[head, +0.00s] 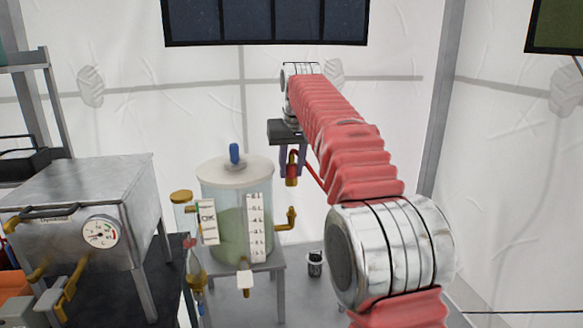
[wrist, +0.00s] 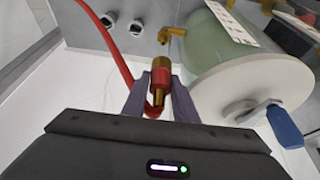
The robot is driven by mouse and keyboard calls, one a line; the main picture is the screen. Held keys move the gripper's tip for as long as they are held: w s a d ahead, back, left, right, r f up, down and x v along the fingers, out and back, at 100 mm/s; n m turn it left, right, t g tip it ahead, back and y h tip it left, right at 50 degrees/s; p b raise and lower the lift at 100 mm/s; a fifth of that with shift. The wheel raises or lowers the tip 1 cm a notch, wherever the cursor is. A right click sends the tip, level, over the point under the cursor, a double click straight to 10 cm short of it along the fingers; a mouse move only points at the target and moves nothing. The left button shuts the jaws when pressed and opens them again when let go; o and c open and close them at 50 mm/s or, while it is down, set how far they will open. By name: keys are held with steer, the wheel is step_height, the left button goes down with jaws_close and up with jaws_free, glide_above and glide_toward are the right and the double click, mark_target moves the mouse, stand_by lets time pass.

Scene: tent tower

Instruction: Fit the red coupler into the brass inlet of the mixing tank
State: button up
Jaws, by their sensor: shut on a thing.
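The red coupler (head: 292,168), a red body with brass ends on a red hose, is held between the purple fingers of my gripper (head: 293,170). In the wrist view the coupler (wrist: 160,86) sits between the two fingertips (wrist: 161,76), its brass end pointing away from my gripper. The mixing tank (head: 222,190) is a clear cylinder with greenish liquid and a pale lid. Its brass inlet (head: 291,216) is an elbow on the right side, turned upward. In the head view the coupler is above the inlet, apart from it. The inlet (wrist: 174,34) shows beyond the coupler in the wrist view.
The tank stands on a grey stand (head: 266,282). A metal box with a gauge (head: 101,232) stands at left. A small dark cup-like fitting (head: 315,263) is right of the tank. The red hose (wrist: 112,50) curves left of the coupler in the wrist view.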

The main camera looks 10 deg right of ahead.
glide_above(292, 207)
steer(key=shift+w+f, duration=0.15)
steer(key=shift+f, duration=2.65)
steer(key=shift+f, duration=1.65)
steer(key=o, duration=1.1)
steer(key=shift+f, duration=0.1)
steer(key=v, duration=1.4)
